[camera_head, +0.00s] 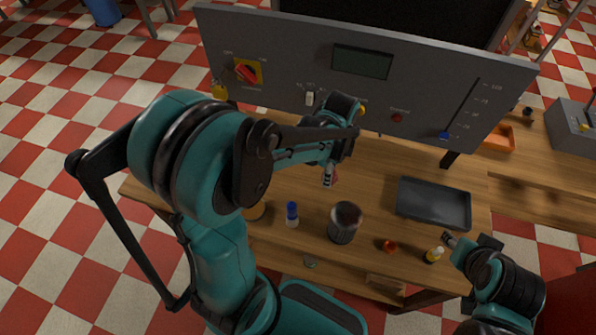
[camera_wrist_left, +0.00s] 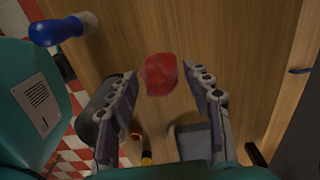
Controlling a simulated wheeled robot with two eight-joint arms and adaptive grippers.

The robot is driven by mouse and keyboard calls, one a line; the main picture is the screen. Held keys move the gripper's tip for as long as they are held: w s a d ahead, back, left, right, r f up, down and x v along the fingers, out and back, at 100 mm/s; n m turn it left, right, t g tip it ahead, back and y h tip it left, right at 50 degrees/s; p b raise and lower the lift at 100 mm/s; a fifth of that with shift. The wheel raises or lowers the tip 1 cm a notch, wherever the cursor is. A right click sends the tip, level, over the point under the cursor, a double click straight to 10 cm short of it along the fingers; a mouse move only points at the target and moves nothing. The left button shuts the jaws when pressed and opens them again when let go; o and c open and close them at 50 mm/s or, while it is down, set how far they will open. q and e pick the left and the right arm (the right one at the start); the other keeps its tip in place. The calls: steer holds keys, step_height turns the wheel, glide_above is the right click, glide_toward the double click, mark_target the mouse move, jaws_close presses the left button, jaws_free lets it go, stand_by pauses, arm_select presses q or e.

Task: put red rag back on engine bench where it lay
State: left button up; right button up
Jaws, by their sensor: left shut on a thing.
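The red rag (camera_wrist_left: 160,75) is a small crumpled red lump between the fingertips of my left gripper (camera_wrist_left: 161,73) in the left wrist view. The fingers stand some way apart with the rag between them, over the wooden bench top.
A grey control panel (camera_head: 290,60) stands along the back of the bench. A dark tray (camera_head: 433,221) lies at the right.

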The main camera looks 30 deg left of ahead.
arm_select(q)
steer(key=shift+a+f, duration=0.1)
steer(key=b, duration=0.3)
glide_above(299, 174)
step_height(299, 174, down, 7)
steer(key=shift+r, duration=0.1)
step_height(299, 174, down, 4)
steer(key=shift+r+b, duration=0.15)
steer(key=shift+b, duration=0.65)
steer(key=shift+s, duration=0.1)
steer(key=shift+c, duration=0.9)
steer(key=o, duration=1.3)
steer(key=shift+c, duration=0.2)
